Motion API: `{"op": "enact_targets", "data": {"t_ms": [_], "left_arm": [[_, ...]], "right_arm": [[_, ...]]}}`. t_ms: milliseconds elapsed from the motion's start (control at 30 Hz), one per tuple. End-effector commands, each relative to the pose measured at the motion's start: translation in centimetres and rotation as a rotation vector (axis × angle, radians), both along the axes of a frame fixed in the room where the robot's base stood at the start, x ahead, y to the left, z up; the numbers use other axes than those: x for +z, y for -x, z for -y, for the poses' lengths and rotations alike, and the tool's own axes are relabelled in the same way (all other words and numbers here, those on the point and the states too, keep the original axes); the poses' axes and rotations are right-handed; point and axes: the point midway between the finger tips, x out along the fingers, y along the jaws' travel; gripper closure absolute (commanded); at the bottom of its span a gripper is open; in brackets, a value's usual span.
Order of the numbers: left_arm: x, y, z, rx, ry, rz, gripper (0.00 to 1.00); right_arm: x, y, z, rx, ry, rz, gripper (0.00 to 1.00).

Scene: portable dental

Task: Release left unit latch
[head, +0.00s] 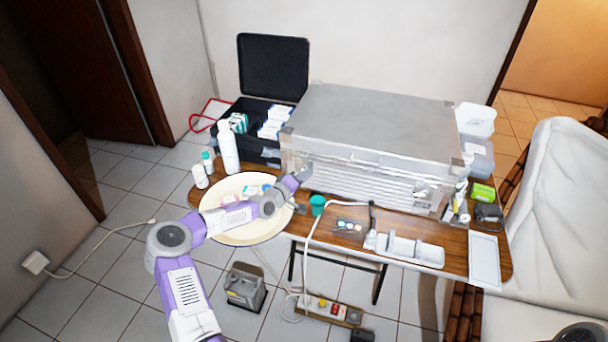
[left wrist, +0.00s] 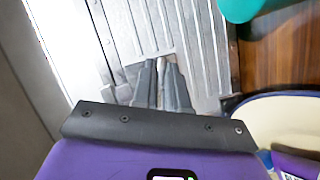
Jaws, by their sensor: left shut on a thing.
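The dental unit is a large silver-grey metal case (head: 370,125) with a ribbed front, standing closed on the wooden table. My left gripper (head: 304,174) is at the left end of its front face. In the left wrist view the fingers of my left gripper (left wrist: 162,66) are close together against the ribbed metal panel (left wrist: 195,45). A small pale metal piece, the left latch (left wrist: 160,66), shows between the fingertips; the fingers hide most of it. Another latch (head: 421,192) sits at the right of the front face. My right gripper is not in view.
A round cream tray (head: 235,237) with small items lies under my left forearm. A teal cup (head: 317,205) stands close to the right of the gripper. White bottles (head: 228,148) and an open black case (head: 273,70) are left. A white hose (head: 312,225) crosses the table (head: 455,259).

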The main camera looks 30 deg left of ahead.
Motion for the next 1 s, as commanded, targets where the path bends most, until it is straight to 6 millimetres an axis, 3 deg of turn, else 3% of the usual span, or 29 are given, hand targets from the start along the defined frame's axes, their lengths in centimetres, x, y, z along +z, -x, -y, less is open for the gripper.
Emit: {"op": "enact_targets", "data": {"t_ms": [433,1000], "left_arm": [[0.2,-0.1,-0.6,0.008,-0.423,-0.09,1.0],[-0.1,-0.1,-1.0,0.011,-0.918,-0.205,1.0]], "right_arm": [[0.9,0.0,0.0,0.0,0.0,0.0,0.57],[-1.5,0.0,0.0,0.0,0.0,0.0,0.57]]}}
